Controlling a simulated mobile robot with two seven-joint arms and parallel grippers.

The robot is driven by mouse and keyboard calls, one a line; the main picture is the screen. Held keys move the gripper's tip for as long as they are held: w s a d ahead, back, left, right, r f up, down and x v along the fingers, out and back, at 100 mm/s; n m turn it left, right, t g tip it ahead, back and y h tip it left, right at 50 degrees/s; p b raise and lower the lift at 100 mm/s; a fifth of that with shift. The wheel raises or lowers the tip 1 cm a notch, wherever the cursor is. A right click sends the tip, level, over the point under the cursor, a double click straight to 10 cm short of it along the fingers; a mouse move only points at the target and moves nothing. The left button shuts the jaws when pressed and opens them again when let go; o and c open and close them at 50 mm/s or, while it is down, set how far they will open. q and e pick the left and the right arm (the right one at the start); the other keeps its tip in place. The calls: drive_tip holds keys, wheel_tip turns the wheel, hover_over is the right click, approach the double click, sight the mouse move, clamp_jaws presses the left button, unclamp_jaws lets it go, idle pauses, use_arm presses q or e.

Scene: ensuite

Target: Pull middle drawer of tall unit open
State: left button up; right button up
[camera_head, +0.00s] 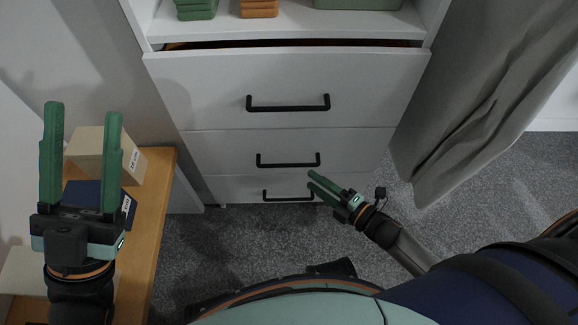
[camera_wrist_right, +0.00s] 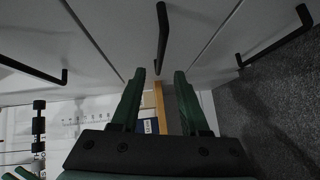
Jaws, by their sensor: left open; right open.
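The white tall unit has three stacked drawers with black bar handles. The middle drawer (camera_head: 222,150) looks shut, and its handle (camera_head: 288,160) is level. In the right wrist view, the middle handle (camera_wrist_right: 162,35) lies beyond and between my fingertips, apart from them. My right gripper (camera_head: 311,179) is open and empty, just below the right end of that handle in the head view. It also shows in the right wrist view (camera_wrist_right: 158,75). My left gripper (camera_head: 84,108) is open and empty, above the wooden bench at the left, away from the unit.
The top drawer (camera_head: 200,85) stands slightly out, with a dark gap above it. The bottom drawer's handle (camera_head: 288,196) is close below my right gripper. Boxes sit on the wooden bench (camera_head: 150,220). A grey curtain (camera_head: 490,110) hangs at right. Carpet (camera_head: 220,240) before the unit is clear.

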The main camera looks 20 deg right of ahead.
sight(291, 165)
drive_tip(key=b+x, duration=0.2)
drive_tip(key=x, duration=0.7)
drive_tip(key=shift+w, duration=0.15)
drive_tip(key=shift+c, duration=0.4)
clamp_jaws()
idle(0.7)
